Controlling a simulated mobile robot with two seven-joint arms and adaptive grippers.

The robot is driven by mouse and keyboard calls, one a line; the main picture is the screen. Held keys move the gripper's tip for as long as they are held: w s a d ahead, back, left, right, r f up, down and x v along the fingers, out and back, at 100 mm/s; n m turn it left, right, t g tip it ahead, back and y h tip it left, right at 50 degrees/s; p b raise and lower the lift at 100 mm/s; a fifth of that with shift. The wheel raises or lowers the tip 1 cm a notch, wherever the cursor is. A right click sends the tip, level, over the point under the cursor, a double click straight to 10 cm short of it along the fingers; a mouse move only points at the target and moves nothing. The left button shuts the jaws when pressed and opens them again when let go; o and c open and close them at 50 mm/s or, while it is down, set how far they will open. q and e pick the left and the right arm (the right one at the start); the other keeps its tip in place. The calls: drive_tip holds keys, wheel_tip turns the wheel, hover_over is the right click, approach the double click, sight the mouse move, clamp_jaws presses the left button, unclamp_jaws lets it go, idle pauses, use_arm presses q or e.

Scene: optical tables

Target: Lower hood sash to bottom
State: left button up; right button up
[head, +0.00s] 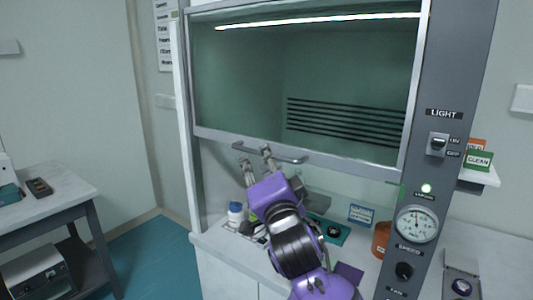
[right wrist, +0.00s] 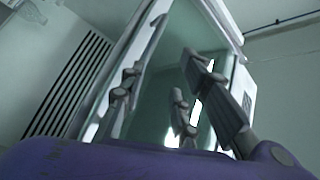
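The hood sash (head: 345,167) is a glass pane in a grey frame. Its lower edge stands well above the white work surface, leaving an opening below. A grey bar handle (head: 285,157) runs along that lower edge. My purple right gripper (head: 254,157) is at the left part of the handle, with its two fingers apart. In the right wrist view the spread fingers (right wrist: 165,85) show with a grey metal piece between them, likely part of the handle; whether they touch it I cannot tell. My left gripper is not in view.
Below the sash, a white bottle (head: 235,213), a teal tray (head: 328,231) and a brown jar (head: 381,239) stand on the work surface (head: 222,248). A grey control post (head: 437,100) with a gauge (head: 417,224) rises at the right. A side table (head: 65,188) stands left.

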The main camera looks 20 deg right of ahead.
drive_tip(key=w+m, duration=0.1)
drive_tip(key=w, duration=0.1)
drive_tip(key=w+d+m, duration=0.1)
drive_tip(key=w+m, duration=0.1)
drive_tip(key=w, duration=0.1)
drive_tip(key=w+d+m+h, duration=0.1)
drive_tip(key=w+m, duration=0.1)
drive_tip(key=shift+w+d+g+p, duration=0.25)
drive_tip(key=shift+g+p, duration=0.15)
clamp_jaws()
